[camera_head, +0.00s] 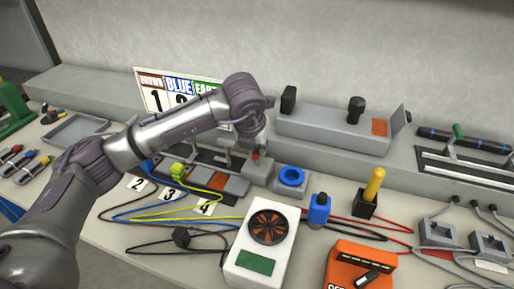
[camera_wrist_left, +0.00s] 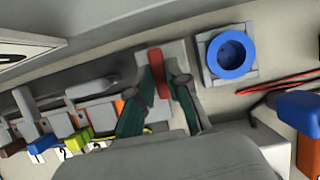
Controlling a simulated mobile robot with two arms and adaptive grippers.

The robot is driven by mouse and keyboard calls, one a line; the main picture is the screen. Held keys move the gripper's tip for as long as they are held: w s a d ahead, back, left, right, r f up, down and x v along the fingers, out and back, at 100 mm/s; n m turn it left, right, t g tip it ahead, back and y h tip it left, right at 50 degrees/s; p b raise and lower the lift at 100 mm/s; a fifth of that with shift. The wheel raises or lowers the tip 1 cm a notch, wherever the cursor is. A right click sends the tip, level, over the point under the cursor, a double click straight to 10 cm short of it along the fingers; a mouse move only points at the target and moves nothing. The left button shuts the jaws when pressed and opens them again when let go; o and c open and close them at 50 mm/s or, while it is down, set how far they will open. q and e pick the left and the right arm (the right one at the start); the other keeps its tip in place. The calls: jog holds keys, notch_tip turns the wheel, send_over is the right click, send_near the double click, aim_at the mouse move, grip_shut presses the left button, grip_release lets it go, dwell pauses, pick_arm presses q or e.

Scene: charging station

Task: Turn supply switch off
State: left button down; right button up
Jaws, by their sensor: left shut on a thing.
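The supply switch appears as a red lever (camera_head: 256,156) on a grey block right of the terminal row. In the left wrist view, the red lever (camera_wrist_left: 158,72) stands between the fingertips on a grey plate. My left gripper (camera_head: 247,150) reaches down over it from the left, partly hiding it. The left wrist view shows the green-lined fingers of my left gripper (camera_wrist_left: 166,84) on either side of the lever, shut on it. My right gripper is in neither view.
A blue ring (camera_head: 291,177) on a grey base sits just right of the lever. A white fan box (camera_head: 262,243), a blue plug (camera_head: 319,210) and an orange box (camera_head: 358,265) stand in front. A grey housing (camera_head: 333,131) is behind. Coloured cables cross the bench.

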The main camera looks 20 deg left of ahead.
pick_arm(q)
jog(key=c, duration=1.1)
grip_release()
jog(key=v, duration=1.2)
